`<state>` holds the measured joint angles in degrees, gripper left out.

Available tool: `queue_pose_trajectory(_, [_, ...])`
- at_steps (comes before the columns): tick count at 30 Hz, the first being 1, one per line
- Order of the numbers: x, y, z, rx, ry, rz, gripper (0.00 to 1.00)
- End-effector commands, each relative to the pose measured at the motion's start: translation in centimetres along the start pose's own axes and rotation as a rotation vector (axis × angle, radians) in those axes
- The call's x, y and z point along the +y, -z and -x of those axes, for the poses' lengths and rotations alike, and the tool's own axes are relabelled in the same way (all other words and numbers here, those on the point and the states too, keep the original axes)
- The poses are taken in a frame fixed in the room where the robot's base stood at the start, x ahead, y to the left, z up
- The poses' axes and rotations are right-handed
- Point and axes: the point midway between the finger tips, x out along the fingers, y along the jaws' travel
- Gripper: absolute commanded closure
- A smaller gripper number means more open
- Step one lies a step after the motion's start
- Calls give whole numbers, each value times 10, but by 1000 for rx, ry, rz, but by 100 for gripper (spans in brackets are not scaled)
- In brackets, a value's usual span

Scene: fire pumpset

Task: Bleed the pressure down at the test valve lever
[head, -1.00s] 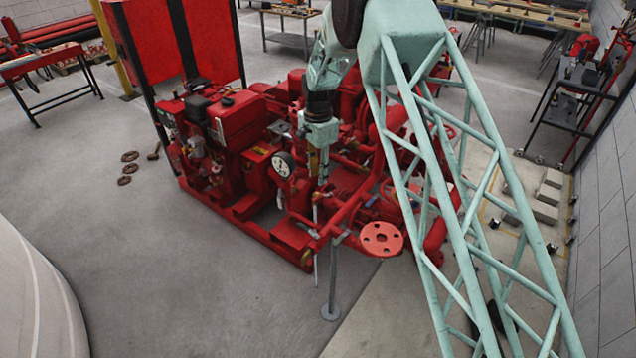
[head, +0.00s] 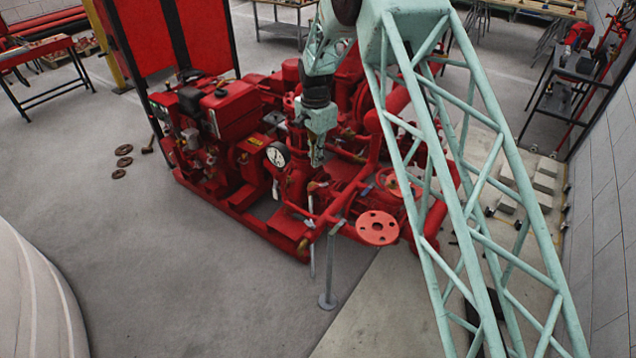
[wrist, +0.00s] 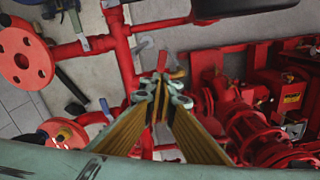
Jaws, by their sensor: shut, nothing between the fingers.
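The red pumpset (head: 262,170) stands on the floor in the middle of the head view. My gripper (head: 317,160) hangs over its pipework, right of the round white-faced gauge (head: 278,155). In the wrist view my gripper (wrist: 161,92) is shut and empty, its fingertips meeting above the pipes and floor. Small grey levers show on the pipework in the wrist view: one lever (wrist: 84,44) at upper left and another lever (wrist: 106,108) left of the fingertips. I cannot tell which is the test valve lever.
A red round flange (head: 377,228) sticks out at the pumpset's front right; a grey support post (head: 329,270) stands beside it. Red pipes crowd the area around the gripper. Rusty rings (head: 123,161) lie on the floor at left. The floor in front is clear.

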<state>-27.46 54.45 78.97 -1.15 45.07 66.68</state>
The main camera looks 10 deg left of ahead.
Motion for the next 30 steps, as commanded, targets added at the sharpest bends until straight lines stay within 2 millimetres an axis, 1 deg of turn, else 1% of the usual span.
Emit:
queue_pose_trajectory(5, [12,22,-18,47,34,86,100])
queue_pose_trajectory(12, [31,54,-43,133,99,264,100])
queue_pose_trajectory(18, [46,73,-61,203,152,424,100])
queue_pose_trajectory(25, [64,84,-74,279,215,614,100])
queue_pose_trajectory(30, [76,84,-82,330,263,754,100])
